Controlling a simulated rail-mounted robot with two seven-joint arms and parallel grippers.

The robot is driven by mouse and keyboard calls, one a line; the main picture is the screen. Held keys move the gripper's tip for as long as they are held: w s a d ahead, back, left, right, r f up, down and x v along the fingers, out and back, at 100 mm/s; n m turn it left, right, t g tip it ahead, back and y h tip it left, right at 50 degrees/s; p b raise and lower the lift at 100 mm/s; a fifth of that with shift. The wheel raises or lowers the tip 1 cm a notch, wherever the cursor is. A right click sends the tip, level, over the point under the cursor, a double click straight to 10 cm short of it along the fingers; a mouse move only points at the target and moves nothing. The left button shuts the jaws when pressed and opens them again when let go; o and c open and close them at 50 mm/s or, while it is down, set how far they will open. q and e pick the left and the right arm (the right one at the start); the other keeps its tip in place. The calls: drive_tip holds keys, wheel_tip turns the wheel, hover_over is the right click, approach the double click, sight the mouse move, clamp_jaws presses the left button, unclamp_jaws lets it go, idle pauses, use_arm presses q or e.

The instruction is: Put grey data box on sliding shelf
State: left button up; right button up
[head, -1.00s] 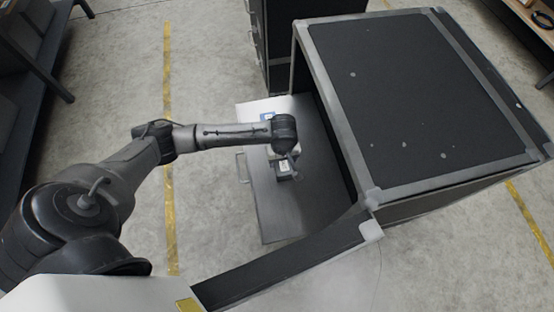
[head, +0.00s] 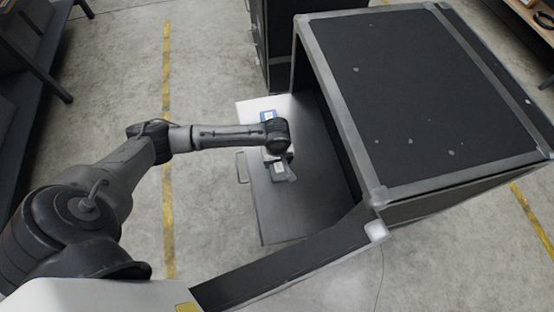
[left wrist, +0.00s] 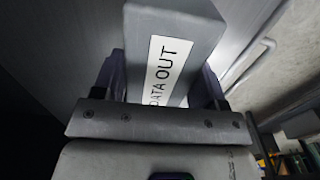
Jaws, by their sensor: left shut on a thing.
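The grey data box (left wrist: 187,30) has a white label reading "DATA OUT". In the left wrist view it sits between the fingers of my left gripper (left wrist: 165,85), which is shut on it. In the head view the box (head: 279,170) shows just below the end of my left arm, over the sliding shelf (head: 275,215). The shelf is a grey metal plate pulled out of the dark cabinet's open side. I cannot tell whether the box touches the shelf. My left gripper (head: 277,157) is partly hidden under its wrist. My right gripper is not in view.
A handle (head: 241,167) sticks out from the shelf's left edge.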

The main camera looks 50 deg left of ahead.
use_arm(q)
drive_tip(key=o, duration=1.3)
drive_tip(key=shift+f, duration=0.1)
wheel_tip(320, 180, up, 12)
drive_tip(key=p, duration=0.5)
drive_tip(key=s+d+f+m+t+h, duration=0.2)
drive_tip(key=s+d+f+m, duration=0.2)
drive_tip(key=s+d+m, duration=0.7)
drive_tip(key=s+m, duration=0.1)
drive_tip(key=s, duration=0.2)
drive_tip(key=s+a+r+m+t+y, duration=0.1)
drive_tip(key=s, duration=0.3)
drive_tip(key=s+a+r+m, duration=0.1)
drive_tip(key=s, duration=0.2)
drive_tip(key=shift+s+a+t+y, duration=0.15)
drive_tip(key=shift+s+t+y, duration=0.15)
drive_tip(key=shift+s+y, duration=0.1)
